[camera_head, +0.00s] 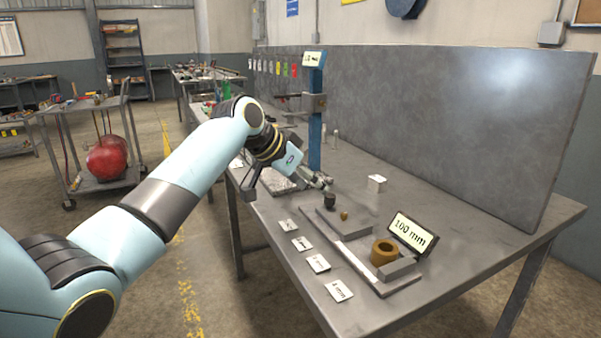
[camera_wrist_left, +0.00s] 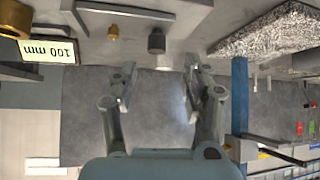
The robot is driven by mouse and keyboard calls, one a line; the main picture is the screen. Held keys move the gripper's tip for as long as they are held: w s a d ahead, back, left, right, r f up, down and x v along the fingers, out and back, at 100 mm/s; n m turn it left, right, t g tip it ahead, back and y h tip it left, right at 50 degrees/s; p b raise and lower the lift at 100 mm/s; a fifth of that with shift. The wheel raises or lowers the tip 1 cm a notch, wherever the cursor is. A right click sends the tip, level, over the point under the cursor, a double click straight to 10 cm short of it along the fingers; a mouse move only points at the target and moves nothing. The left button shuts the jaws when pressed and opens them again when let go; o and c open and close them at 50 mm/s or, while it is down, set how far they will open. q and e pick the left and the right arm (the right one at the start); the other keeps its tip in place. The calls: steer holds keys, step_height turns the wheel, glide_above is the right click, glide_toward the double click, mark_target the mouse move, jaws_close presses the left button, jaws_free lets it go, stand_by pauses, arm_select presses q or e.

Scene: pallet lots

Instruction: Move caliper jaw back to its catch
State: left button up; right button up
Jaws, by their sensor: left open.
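A caliper lies along the bench with a grey rail (camera_head: 352,256). A flat grey jaw plate (camera_head: 350,227) at its far end carries a dark knob (camera_head: 330,200) and a small brass peg (camera_head: 344,215). A brass ring (camera_head: 384,252) stands by a grey block (camera_head: 399,267) at the near end, beside a "100 mm" display (camera_head: 413,234). My left gripper (camera_head: 320,182) is just above and behind the dark knob. In the left wrist view its open fingers (camera_wrist_left: 160,85) have nothing between them; the knob (camera_wrist_left: 156,41) and peg (camera_wrist_left: 113,32) lie beyond the tips.
A blue gauge column (camera_head: 316,115) stands behind my gripper. A small pale block (camera_head: 376,183) sits right of the knob. Several label cards (camera_head: 318,263) line the bench's front edge. A tall grey panel (camera_head: 450,120) closes off the back. The bench's right end is clear.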

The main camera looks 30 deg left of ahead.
arm_select(q)
steer(key=v, duration=0.4)
steer(key=shift+s+r, duration=0.15)
